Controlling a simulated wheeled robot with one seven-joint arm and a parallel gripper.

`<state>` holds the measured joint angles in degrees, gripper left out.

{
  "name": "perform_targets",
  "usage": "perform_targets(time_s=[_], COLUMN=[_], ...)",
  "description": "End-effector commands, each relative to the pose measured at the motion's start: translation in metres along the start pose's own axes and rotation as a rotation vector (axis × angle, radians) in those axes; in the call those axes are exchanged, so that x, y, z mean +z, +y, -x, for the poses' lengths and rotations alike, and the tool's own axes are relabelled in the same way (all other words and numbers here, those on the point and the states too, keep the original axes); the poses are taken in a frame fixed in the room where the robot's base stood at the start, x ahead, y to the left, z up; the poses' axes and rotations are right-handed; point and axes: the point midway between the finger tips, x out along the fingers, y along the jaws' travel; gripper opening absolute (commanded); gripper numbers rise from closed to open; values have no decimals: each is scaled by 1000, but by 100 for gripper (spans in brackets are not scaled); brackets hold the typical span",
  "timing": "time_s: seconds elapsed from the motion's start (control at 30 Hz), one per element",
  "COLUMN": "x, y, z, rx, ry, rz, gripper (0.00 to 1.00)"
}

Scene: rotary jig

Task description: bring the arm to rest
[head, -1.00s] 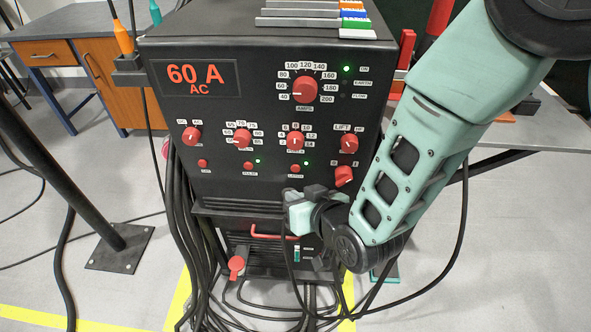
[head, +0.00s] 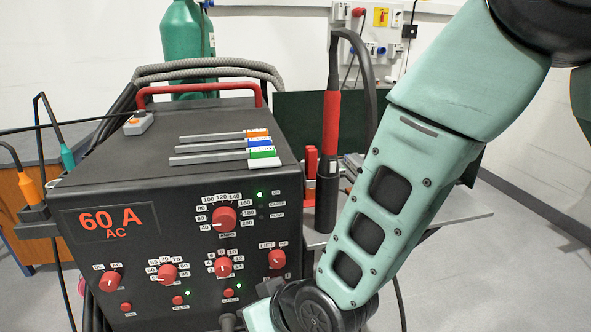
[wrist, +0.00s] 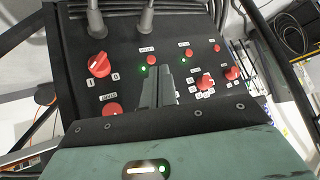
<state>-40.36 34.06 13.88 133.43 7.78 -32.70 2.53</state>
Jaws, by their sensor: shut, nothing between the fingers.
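My arm (head: 400,190) comes down from the upper right in the head view, and its wrist is at the bottom edge in front of the welding machine (head: 180,115). The gripper itself is below the head picture. In the wrist view my gripper (wrist: 166,72) shows as two grey fingers shut together with nothing between them. The fingers lie over the machine's black front panel, among red knobs and green lights. I cannot tell whether they touch the panel. The machine's display reads 60 A AC.
A red-handled torch (head: 331,120) stands upright right of the machine, by a grey table (head: 455,212). A green gas cylinder (head: 188,45) is behind. Cables hang at the left and lower right. Open floor (head: 530,270) lies at the right.

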Motion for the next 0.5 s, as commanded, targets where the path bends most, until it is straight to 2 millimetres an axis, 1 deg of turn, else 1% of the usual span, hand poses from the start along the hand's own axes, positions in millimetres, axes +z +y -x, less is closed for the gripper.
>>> perform_targets(time_s=[0.03,0.17,0.2,0.27,0.3,0.37,0.4,0.5], x=[-15,-15,-13,-9,-5,2,7,20], y=[3,11,15,18,21,25,26,30], z=[33,100,122,155,178,210,230,270], rx=[10,38,50,67,80,101,113,143], ry=[-48,-217,-270,-349,-400,-475,-523,-620], rz=[-2,3,4,7,7,7,7,2], gripper=[0,0,0,0,0,0,0,0])
